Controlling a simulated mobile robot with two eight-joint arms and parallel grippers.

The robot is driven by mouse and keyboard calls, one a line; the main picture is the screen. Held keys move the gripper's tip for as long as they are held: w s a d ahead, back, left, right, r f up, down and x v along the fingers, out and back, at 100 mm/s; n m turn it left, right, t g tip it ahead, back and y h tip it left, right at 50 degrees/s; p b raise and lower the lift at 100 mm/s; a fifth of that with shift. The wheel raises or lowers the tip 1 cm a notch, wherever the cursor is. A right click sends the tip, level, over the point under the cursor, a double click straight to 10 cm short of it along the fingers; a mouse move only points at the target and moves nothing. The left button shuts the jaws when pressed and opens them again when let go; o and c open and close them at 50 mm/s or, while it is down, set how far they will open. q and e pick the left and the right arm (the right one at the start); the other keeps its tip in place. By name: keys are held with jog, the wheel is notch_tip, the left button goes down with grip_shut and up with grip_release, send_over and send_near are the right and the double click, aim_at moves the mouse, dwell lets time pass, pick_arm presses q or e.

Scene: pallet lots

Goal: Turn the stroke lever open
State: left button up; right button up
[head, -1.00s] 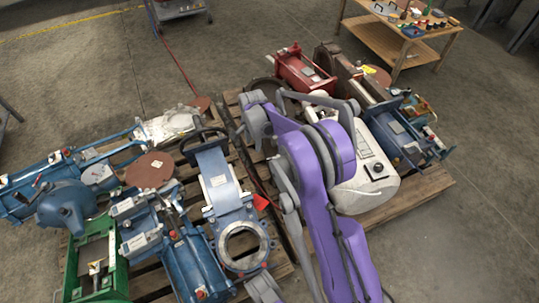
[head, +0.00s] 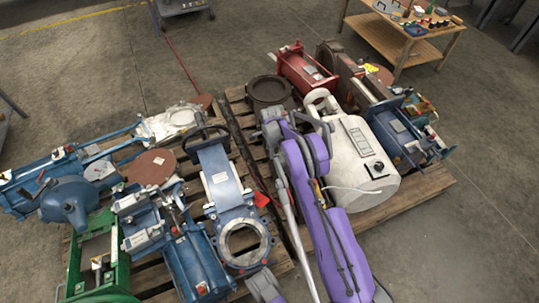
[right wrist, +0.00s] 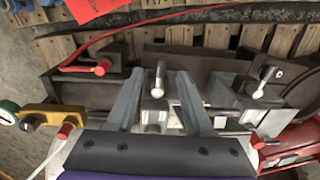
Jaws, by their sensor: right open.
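My right gripper (right wrist: 158,76) is open in the right wrist view, its two grey fingers pointing away from the dark palm. A small metal lever with a pale rounded end (right wrist: 157,90) shows between the fingers, with space on both sides. A second similar lever (right wrist: 265,82) stands to the right, tilted. No label tells which is the stroke lever. In the head view my purple right arm reaches over the pallet; its fingers and the levers are hard to make out there. My left gripper is not seen.
Red knobs (right wrist: 103,67) and a yellow fitting with a gauge (right wrist: 38,117) sit left of the fingers. A red cable (right wrist: 150,20) runs behind. In the head view, a white machine (head: 357,160) and a blue valve (head: 222,185) flank my arm on pallets.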

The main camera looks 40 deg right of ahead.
jog(key=shift+w+f, duration=0.1)
jog(key=shift+f, duration=1.65)
grip_shut()
